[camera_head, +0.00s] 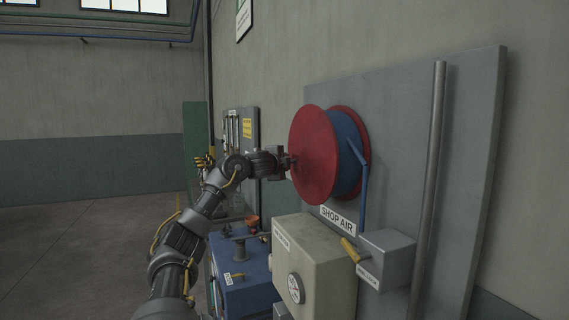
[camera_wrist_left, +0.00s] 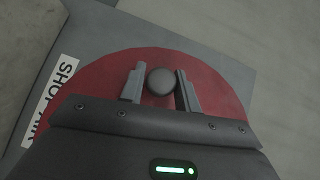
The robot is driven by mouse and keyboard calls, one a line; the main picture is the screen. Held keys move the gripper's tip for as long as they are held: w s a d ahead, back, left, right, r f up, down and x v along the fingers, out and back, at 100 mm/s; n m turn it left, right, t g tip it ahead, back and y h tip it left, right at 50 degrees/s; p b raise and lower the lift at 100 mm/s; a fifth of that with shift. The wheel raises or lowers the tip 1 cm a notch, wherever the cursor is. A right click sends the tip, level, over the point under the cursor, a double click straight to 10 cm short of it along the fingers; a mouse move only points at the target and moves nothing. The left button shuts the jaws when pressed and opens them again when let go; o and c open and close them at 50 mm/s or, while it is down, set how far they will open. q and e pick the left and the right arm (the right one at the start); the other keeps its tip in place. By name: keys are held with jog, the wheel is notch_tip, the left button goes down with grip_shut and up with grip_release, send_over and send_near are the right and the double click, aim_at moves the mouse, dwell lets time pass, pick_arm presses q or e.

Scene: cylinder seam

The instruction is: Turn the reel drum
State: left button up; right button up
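The reel drum (camera_head: 314,155) has a red disc on each side of a blue middle and is mounted on a grey wall panel. Its red face (camera_wrist_left: 215,85) fills much of the left wrist view. A round grey knob (camera_wrist_left: 160,80) stands out from that face. My left gripper (camera_head: 289,163) is at the left part of the face in the head view. My right gripper is in neither view.
Below the drum are a "SHOP AIR" sign (camera_head: 338,221), a beige box with a gauge (camera_head: 316,258) and a grey box with a yellow handle (camera_head: 387,259). A vertical pipe (camera_head: 430,180) runs right of the drum. A blue unit (camera_head: 247,292) stands lower left. Open floor (camera_head: 80,245) lies left.

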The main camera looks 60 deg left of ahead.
pick_arm(q)
jog(key=o, duration=0.3)
jog(key=shift+o, duration=0.2)
jog(key=shift+s+d+f+b, duration=0.15)
jog(key=shift+s+b, duration=0.15)
jog(key=shift+b, duration=0.15)
jog(key=b+v, duration=0.5)
jog(key=v, duration=0.5)
